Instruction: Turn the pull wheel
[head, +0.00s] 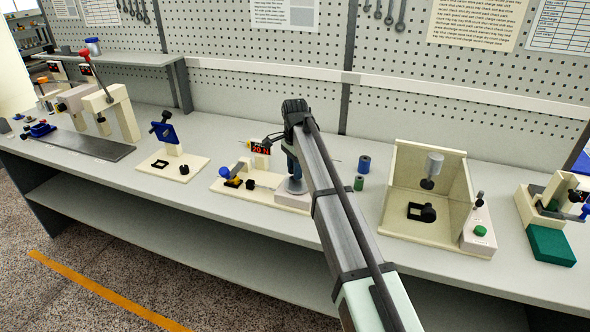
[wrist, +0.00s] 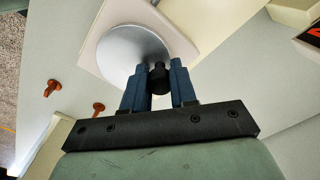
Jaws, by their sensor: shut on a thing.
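The pull wheel is a grey, shiny disc (wrist: 130,52) on a pale base plate in the wrist view. A black knob (wrist: 158,78) stands up near its rim. My gripper (wrist: 160,72) has its two blue fingers on either side of this knob and is shut on it. In the head view my gripper (head: 291,160) points down over the wheel (head: 294,187), and my arm hides part of the wheel and its base. A lit display (head: 261,149) reading about 20 N stands just left of the gripper.
Blue (head: 365,164) and green (head: 359,183) spools stand to the right of my arm. A cream open box fixture (head: 456,190) is further right. A blue-headed stand (head: 163,132) is to the left. Two small orange-brown pieces (wrist: 53,87) show in the wrist view.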

